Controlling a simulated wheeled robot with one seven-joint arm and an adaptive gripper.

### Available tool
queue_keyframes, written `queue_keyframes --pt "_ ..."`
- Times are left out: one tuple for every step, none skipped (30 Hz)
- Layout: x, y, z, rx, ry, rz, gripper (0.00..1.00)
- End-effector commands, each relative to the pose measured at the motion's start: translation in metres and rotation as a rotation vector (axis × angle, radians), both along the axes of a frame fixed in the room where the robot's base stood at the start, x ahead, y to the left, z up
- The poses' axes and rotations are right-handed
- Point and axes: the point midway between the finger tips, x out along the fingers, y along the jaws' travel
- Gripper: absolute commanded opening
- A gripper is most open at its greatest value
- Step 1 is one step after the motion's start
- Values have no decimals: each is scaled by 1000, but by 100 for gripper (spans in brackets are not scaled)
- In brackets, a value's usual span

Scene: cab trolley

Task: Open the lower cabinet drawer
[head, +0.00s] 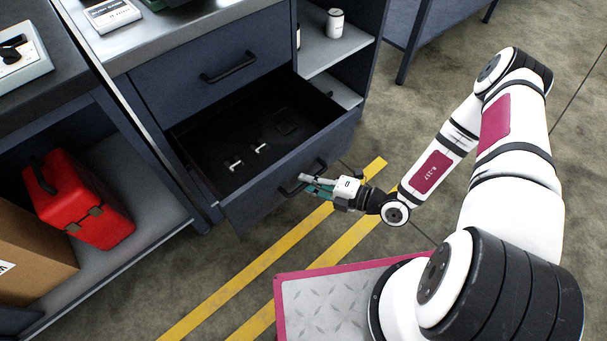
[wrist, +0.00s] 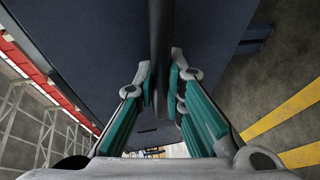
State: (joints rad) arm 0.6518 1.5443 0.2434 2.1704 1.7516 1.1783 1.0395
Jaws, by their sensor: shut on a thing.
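The lower cabinet drawer (head: 290,165) is dark blue and stands pulled well out of the cabinet. Its black inside shows, with a few small light items on the bottom. My gripper (head: 312,184) is at the front of this drawer, shut on its black bar handle (head: 290,189). In the wrist view, the handle (wrist: 160,55) runs between the two teal-padded fingers of my gripper (wrist: 161,88), with the dark blue drawer front (wrist: 105,50) behind it. Part of the handle is hidden by the fingers in the head view.
The upper drawer (head: 205,75) is closed above. An open shelf (head: 340,55) with a white can (head: 335,23) stands at right. A red toolbox (head: 78,198) and a cardboard box (head: 30,245) sit on the left lower shelf. Yellow floor lines (head: 255,262) cross the floor in front.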

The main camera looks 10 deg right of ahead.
Motion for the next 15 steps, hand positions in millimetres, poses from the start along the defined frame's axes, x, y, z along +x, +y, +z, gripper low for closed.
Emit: queue_keyframes --pt "0 -1 0 0 0 -3 0" --pt "0 -2 0 0 0 -3 0" --pt "0 -2 0 0 0 -3 0" --pt "0 -2 0 0 0 -3 0" --pt "0 -2 0 0 0 -3 0" --pt "0 -2 0 0 0 -3 0" --pt "0 -2 0 0 0 -3 0" --pt "0 -2 0 0 0 -3 0" --pt "1 -2 0 -1 0 -4 0" --pt "1 -2 0 -1 -1 -4 0" --pt "1 -2 0 -2 -1 -4 17" --pt "1 -2 0 -2 -1 -3 26" --pt "0 -2 0 -2 -1 -3 31" --pt "0 -2 0 -2 -1 -3 31" --pt "0 -1 0 -2 -1 -3 31"
